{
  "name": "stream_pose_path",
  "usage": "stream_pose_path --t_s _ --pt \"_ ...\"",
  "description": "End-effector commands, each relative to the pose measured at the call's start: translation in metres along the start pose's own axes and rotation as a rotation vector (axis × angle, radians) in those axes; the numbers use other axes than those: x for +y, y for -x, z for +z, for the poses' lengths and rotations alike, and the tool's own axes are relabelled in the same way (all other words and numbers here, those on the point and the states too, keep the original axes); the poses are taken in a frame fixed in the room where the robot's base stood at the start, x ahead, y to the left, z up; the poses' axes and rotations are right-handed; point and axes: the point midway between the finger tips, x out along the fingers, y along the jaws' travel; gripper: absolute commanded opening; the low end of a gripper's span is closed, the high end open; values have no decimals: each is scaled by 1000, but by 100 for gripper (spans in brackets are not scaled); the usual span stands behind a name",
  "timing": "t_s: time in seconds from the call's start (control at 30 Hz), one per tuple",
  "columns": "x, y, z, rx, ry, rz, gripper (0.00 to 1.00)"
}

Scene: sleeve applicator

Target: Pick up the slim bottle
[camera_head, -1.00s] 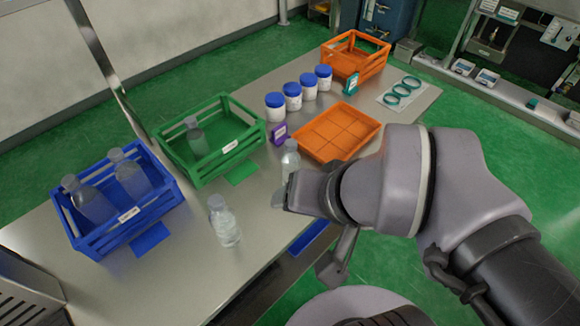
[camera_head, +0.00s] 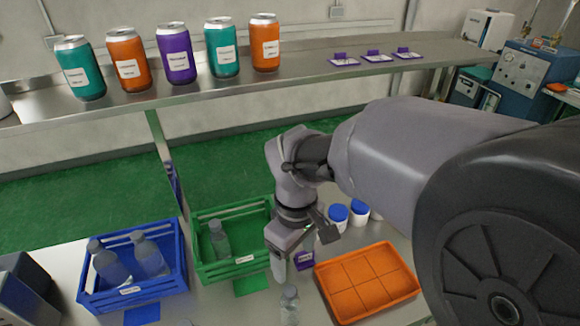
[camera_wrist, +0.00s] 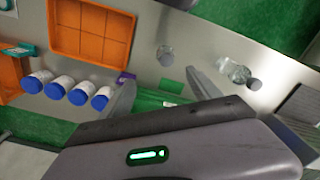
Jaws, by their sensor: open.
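A slim clear bottle (camera_head: 289,303) with a grey cap stands upright on the steel table, left of the orange tray, at the bottom of the head view. In the wrist view it (camera_wrist: 165,55) appears beyond the gap between my fingers. My gripper (camera_head: 297,254) is open and empty, pointing down near the green crate and the purple box. It also shows in the wrist view (camera_wrist: 160,95), with the fingers apart and not touching the bottle. A second, wider-looking clear bottle (camera_wrist: 235,72) stands to the right in the wrist view.
A blue crate (camera_head: 132,301) and a green crate (camera_head: 232,268) hold clear bottles. The orange tray (camera_head: 367,283), purple box (camera_head: 303,260) and blue-capped jars (camera_head: 338,217) are close by. Several cans (camera_head: 177,53) stand on a raised shelf behind.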

Motion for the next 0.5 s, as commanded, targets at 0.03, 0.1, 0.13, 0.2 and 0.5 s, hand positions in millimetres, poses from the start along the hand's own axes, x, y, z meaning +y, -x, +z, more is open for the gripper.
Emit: stream_pose_path --t_s 0.03,0.1,0.13,0.2,0.5 --pt "0 -13 0 -6 8 -2 72" --pt "-1 -35 1 -8 8 -3 72" --pt "-1 -46 1 -7 8 -3 72" --pt "-1 -68 1 -7 5 -3 72" --pt "0 -122 1 -3 4 -1 72"
